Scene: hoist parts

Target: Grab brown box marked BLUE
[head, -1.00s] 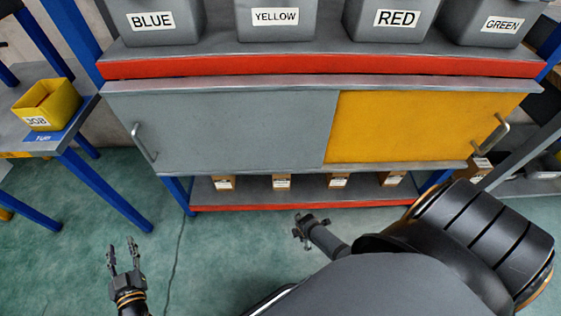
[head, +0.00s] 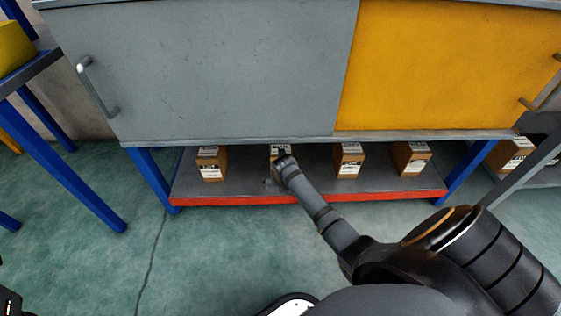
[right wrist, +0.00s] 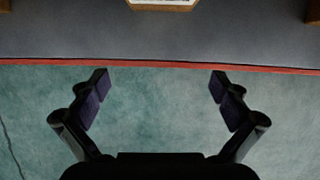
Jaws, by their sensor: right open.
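Several brown boxes with white labels stand in a row on the low shelf (head: 236,190) under the cabinet. The second box from the left (head: 275,149) is partly hidden behind my right gripper (head: 284,168); its label seems to read BLUE, but is small. The other boxes are the leftmost box (head: 211,163), the third box (head: 348,160) and the rightmost box (head: 411,157); their labels are too small to read. In the right wrist view my right gripper (right wrist: 160,85) is open and empty, short of the shelf edge, with a box (right wrist: 162,4) straight ahead.
The cabinet's grey door (head: 210,75) and yellow door (head: 445,70) hang low above the boxes. A red edge (head: 330,198) runs along the shelf front, with blue legs at both ends. Another brown box (head: 513,155) stands at the right. Green floor lies clear in front.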

